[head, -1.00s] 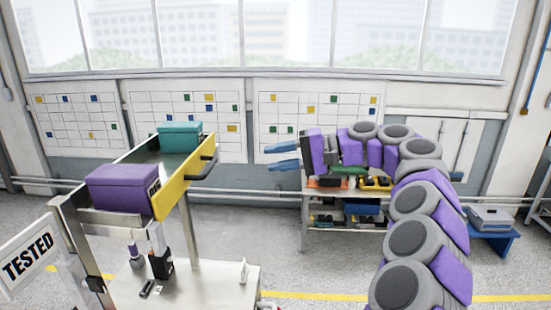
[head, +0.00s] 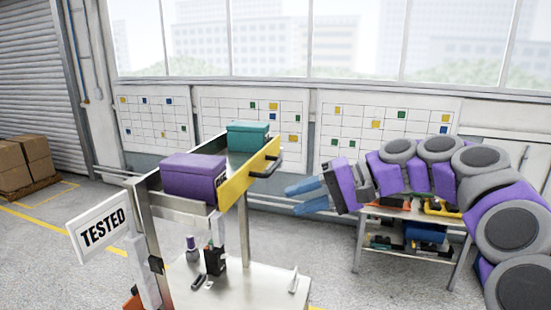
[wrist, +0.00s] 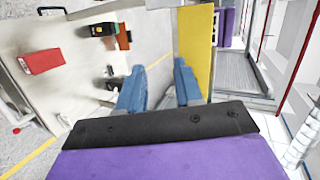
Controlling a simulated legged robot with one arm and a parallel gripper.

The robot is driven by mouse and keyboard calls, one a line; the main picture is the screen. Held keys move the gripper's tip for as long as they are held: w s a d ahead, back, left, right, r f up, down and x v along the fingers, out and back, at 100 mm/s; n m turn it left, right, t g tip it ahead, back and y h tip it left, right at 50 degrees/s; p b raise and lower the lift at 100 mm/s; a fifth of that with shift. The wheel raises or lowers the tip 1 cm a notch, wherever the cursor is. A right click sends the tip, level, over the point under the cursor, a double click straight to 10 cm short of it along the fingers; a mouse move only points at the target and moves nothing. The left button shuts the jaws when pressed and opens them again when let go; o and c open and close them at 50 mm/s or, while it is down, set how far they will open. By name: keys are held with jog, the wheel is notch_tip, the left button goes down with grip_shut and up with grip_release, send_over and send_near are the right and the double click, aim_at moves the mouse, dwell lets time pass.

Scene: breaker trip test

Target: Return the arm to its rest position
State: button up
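My gripper (head: 308,197) is at the end of my purple and grey arm, which reaches in from the right in the head view. Its two blue fingers are apart with nothing between them, and they point left toward the cart. In the wrist view the gripper (wrist: 160,85) also shows open and empty, with the floor and the cart beyond it. The fingers are to the right of the cart's yellow panel (head: 250,172) and appear clear of it.
The metal cart (head: 262,285) carries a purple box (head: 194,177) and a teal box (head: 247,136) on top. A black handle (head: 265,165) sticks out from its yellow panel. A TESTED sign (head: 103,230) hangs at its left. A workbench (head: 405,212) stands behind my arm. Cardboard boxes (head: 24,165) are far left.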

jog(key=s+a+f+n+g+h+b, duration=0.1)
jog(key=s+a+f+h+b, duration=0.15)
jog(key=s+f, duration=0.55)
jog(key=s+a+f+n+g+h+b, duration=0.1)
jog(key=s+a+f+g+h+b, duration=0.2)
jog(key=s+f, duration=0.5)
jog(key=s+d+f+h+b, duration=0.2)
jog(key=s+d+f+h, duration=0.2)
jog(key=s+f, duration=0.5)
jog(key=s+d+f+h+b, duration=0.3)
jog(key=s+d+f, duration=0.4)
jog(key=f, duration=0.6)
jog(key=s, duration=0.2)
jog(key=shift+s+d+h, duration=0.35)
jog(key=shift+s+d, duration=0.05)
